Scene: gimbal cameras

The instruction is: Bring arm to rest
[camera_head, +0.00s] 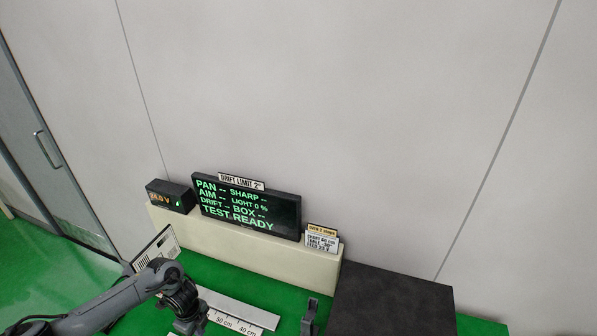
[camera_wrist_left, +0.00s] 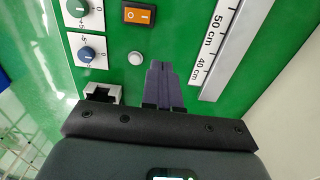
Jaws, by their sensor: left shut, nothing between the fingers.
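My left arm (camera_head: 110,302) reaches in from the lower left in the head view, its wrist bent down at the bottom edge. My left gripper (camera_wrist_left: 163,85) shows in the left wrist view with its fingers together and nothing between them. It is over the green surface (camera_wrist_left: 175,25), between a white round button (camera_wrist_left: 135,58) and a white ruler (camera_wrist_left: 222,45). I cannot tell its height above the surface. In the head view its fingertips are not clearly seen. My right gripper is in neither view.
Knobs (camera_wrist_left: 86,54), an orange switch (camera_wrist_left: 139,14) and a socket (camera_wrist_left: 101,93) lie left of the fingers. A display (camera_head: 245,210) reading "TEST READY" stands on a cream ledge (camera_head: 225,236). A dark block (camera_head: 390,300) and a small dark upright object (camera_head: 309,316) are to the right.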

